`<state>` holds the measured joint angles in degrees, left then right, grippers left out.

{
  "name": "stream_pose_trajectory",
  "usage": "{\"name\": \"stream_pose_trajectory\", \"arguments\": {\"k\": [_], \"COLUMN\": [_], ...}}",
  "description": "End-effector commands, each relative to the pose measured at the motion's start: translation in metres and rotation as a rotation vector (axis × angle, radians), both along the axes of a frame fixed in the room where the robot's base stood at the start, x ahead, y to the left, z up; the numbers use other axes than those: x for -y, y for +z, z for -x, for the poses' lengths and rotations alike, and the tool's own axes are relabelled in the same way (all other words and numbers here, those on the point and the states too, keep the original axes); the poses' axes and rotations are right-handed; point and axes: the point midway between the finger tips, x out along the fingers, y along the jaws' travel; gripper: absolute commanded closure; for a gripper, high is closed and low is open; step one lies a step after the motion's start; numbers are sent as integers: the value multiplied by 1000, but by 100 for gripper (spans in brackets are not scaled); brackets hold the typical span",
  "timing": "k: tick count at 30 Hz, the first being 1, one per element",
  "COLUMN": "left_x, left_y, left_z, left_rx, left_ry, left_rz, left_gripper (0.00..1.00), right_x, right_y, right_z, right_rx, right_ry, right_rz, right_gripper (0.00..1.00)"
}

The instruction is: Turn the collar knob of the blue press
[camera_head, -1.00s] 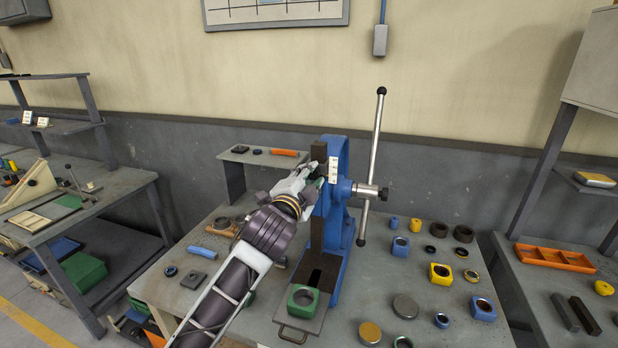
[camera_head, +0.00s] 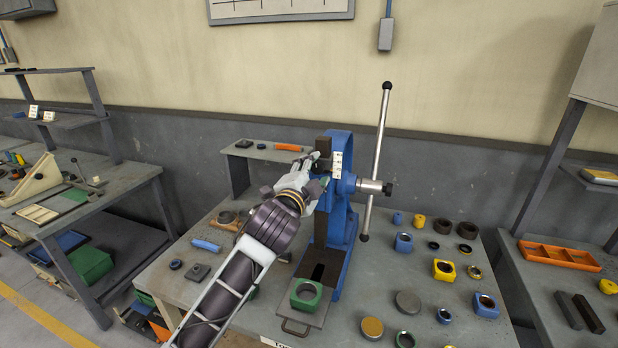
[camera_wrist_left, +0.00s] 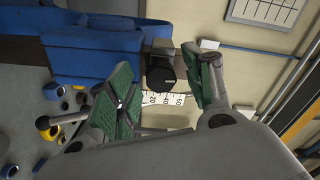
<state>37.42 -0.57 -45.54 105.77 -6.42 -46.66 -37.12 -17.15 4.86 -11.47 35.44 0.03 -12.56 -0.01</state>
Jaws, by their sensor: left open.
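The blue press (camera_head: 342,215) stands upright on the grey workbench, with a white number scale (camera_head: 337,165) beside its dark ram. My left gripper (camera_head: 318,170) reaches the upper left side of the press, near the scale. In the left wrist view a black round knob (camera_wrist_left: 160,75) shows between the two green-padded fingers of the left gripper (camera_wrist_left: 165,85). The fingers are open, with a visible gap on each side of the knob. In the head view the fingers largely hide this knob. My right gripper is in neither view.
The long lever (camera_head: 376,160) stands on the right of the press, by a silver hub with a black end knob (camera_head: 388,188). A green block (camera_head: 306,294) sits on the plate at the front. Several collars and discs cover the bench to the right.

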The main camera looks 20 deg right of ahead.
Motion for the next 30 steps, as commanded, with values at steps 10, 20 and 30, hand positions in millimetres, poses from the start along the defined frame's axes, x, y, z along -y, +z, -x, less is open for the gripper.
{"name": "stream_pose_trajectory", "arguments": {"k": [10, 20, 30], "left_x": [-8, -26, -45], "left_y": [0, -1, -1], "left_z": [12, 37, 66], "left_rx": [1, 0, 0], "left_ry": [0, 1, 1], "left_rz": [-1, -1, 0], "left_gripper": [49, 49, 49], "right_x": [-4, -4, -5], "right_y": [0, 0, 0], "right_z": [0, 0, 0], "right_rx": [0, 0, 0], "right_ry": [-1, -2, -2], "right_rz": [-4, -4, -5], "right_gripper": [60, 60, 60]}}
